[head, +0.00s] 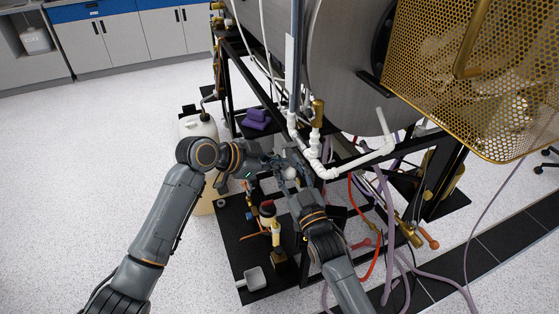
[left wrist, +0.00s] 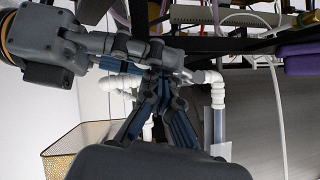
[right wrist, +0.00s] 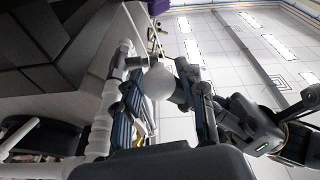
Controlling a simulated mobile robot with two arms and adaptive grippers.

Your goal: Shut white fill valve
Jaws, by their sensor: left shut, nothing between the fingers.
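The white fill valve shows as a rounded white knob (head: 289,173) beside the white pipe elbow in the head view. It is a large white ball shape (right wrist: 158,82) between the fingertips of my right gripper (right wrist: 170,85) in the right wrist view. The right gripper's fingers stand apart around it; I cannot tell whether they touch it. My left gripper (head: 276,160) is shut and empty, close to the right gripper's tips. In the left wrist view its blue-padded fingers (left wrist: 160,88) converge near white fittings (left wrist: 120,84). The valve's handle position is hidden.
White pipes (head: 325,171) run along the black frame below the steel chamber (head: 345,50). A perforated brass guard (head: 470,70) hangs at right. A jug (head: 198,128) stands behind my left wrist. A black tray (head: 255,290) with small items lies below. Open floor is at left.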

